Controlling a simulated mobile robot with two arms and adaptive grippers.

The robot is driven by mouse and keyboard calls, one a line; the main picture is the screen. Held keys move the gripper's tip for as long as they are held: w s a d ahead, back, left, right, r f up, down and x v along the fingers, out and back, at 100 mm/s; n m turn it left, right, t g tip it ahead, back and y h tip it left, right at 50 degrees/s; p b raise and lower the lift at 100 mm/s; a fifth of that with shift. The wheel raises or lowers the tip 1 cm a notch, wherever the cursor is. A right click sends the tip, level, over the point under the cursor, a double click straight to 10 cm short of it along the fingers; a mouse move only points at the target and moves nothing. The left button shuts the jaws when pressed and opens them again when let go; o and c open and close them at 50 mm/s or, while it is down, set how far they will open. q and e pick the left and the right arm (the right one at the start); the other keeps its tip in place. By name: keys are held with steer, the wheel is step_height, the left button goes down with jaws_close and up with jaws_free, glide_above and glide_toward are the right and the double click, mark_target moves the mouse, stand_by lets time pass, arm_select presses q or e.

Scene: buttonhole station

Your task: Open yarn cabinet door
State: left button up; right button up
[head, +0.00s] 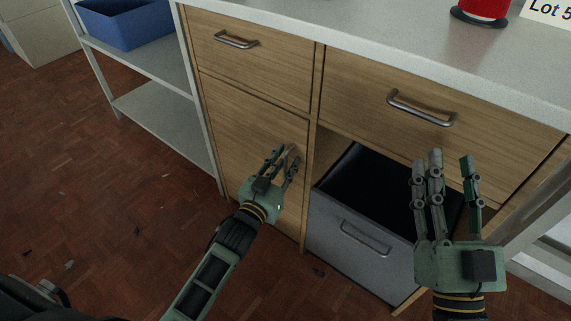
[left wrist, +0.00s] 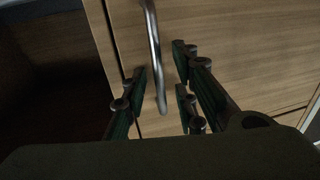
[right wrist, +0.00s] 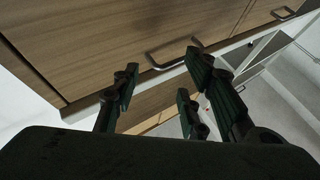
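The yarn cabinet door (head: 240,125) is the wooden panel below the upper left drawer, and it looks closed. Its vertical metal bar handle (left wrist: 154,45) shows in the left wrist view. My left gripper (head: 282,158) is at the door's right side. In the left wrist view its fingers stand on both sides of the handle's lower part, apart, with visible gaps to the bar. In the head view the fingers mostly hide the handle. My right gripper (head: 443,168) is open and empty, raised in front of the upper right drawer (head: 350,85).
A grey bin (head: 335,215) with a handle sticks out of the compartment right of the door. The upper left drawer (head: 270,62) is shut. A metal shelf (head: 165,120) with a blue crate (head: 125,25) stands left. The floor before the door is mostly clear.

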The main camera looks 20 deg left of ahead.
arm_select(q)
jaws_close()
steer(key=shift+s, duration=0.1)
stand_by(0.5)
